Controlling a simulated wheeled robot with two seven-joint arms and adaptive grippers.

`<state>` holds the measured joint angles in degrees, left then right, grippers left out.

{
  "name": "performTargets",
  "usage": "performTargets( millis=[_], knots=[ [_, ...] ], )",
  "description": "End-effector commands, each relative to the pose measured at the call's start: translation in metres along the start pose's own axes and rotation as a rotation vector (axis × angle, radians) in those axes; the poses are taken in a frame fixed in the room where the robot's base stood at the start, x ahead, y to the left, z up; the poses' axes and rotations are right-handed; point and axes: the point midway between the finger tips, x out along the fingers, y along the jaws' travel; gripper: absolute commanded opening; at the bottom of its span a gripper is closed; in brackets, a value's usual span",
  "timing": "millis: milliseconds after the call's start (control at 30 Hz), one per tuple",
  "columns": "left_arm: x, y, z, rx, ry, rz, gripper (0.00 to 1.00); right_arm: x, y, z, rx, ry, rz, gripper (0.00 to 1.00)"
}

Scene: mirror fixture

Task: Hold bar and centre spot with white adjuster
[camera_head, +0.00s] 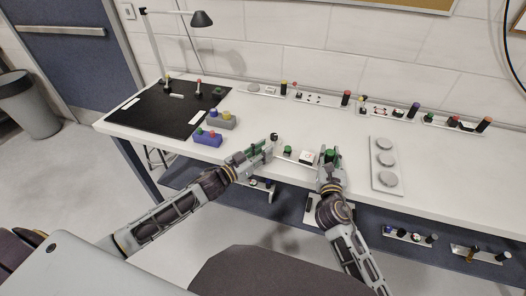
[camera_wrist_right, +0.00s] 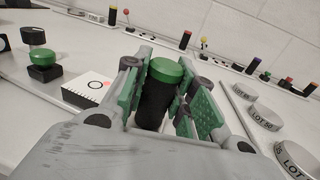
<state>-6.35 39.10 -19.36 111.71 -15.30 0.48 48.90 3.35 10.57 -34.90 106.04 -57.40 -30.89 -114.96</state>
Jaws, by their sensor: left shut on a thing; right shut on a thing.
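A small mirror fixture stands on the white table between my grippers. It has a green knob on a black block (camera_head: 288,151), also in the right wrist view (camera_wrist_right: 42,64), and a white box (camera_head: 306,157). On the box top (camera_wrist_right: 92,92) a red spot shows to the right of a dark ring. My right gripper (camera_head: 331,156) is shut on a black upright handle with a green cap (camera_wrist_right: 163,78), right of the box. My left gripper (camera_head: 266,148) is shut at the fixture's left end, by a dark knob (camera_head: 274,136); its fingers hide what they hold. No white adjuster is recognisable.
A plate with grey discs (camera_head: 384,160) stands right of my right gripper. Blue (camera_head: 207,138) and grey (camera_head: 222,121) button boxes, a black mat (camera_head: 160,110) and a lamp (camera_head: 201,19) are to the left. Several strips with coloured posts (camera_head: 389,108) line the back.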

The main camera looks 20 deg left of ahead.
Motion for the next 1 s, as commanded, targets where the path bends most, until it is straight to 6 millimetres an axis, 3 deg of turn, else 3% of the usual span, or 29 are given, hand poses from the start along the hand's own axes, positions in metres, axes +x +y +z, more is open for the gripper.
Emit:
performTargets(
  millis=[867, 900, 1000],
  knots=[
    [-0.0012, 0.0002, 0.0003, -0.004, 0.000, 0.078, 0.02, -0.0007, 0.0035, 0.0002, 0.002, -0.001, 0.007, 0.00],
    [-0.0012, 0.0002, 0.0002, -0.004, 0.000, 0.078, 0.31, -0.0007, 0.0035, 0.0002, 0.002, -0.001, 0.007, 0.00],
    [-0.0012, -0.0003, 0.0002, -0.003, 0.000, 0.077, 0.44, -0.0007, 0.0032, 0.0002, 0.002, -0.001, 0.006, 0.00]
  ],
)
